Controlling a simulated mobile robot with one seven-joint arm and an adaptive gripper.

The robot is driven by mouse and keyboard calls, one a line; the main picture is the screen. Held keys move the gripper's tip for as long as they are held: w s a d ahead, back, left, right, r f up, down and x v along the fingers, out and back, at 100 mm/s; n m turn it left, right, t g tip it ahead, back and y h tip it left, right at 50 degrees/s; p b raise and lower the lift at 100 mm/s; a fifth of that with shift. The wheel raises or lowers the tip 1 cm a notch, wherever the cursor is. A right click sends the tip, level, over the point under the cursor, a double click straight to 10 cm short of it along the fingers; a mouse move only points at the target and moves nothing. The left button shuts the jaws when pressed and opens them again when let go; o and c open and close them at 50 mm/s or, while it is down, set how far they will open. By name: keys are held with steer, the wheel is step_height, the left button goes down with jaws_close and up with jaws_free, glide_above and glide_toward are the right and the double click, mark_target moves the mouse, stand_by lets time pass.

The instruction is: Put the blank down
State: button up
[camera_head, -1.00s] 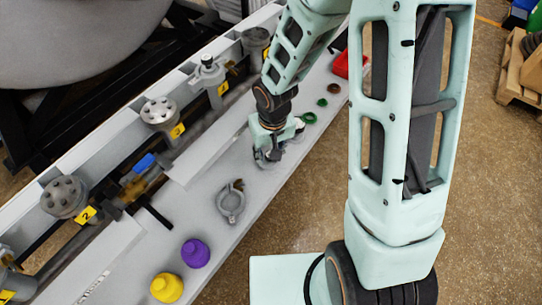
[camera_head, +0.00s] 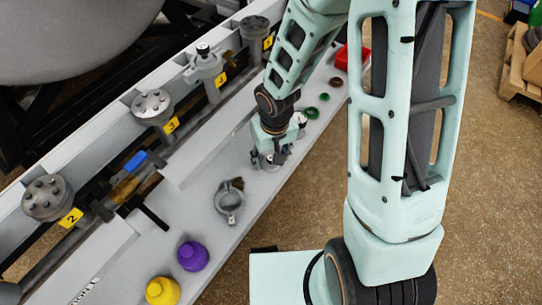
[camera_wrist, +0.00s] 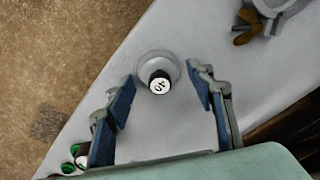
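The blank (camera_wrist: 172,64) is a round grey disc with a short dark stub, whose white end is marked with a number. In the wrist view it appears to rest on the light grey bench top (camera_wrist: 150,125), between my fingertips. My gripper (camera_wrist: 161,76) is open, with a visible gap between each finger and the disc. In the head view my gripper (camera_head: 270,160) points down low over the bench, and it largely hides the blank there.
A grey clamp ring (camera_head: 220,203) lies near my gripper. A purple cap (camera_head: 193,256) and yellow cap (camera_head: 163,291) stand nearer. Green rings (camera_head: 311,113), a brown ring (camera_head: 335,81) and a red bin (camera_head: 345,58) lie beyond.

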mark_target(273, 166)
step_height(273, 166, up, 12)
steer(key=s+p, duration=0.1)
steer(key=p, duration=0.3)
steer(key=shift+s+d+p, duration=0.2)
steer(key=shift+p, duration=0.2)
steer(key=shift+r, duration=0.1)
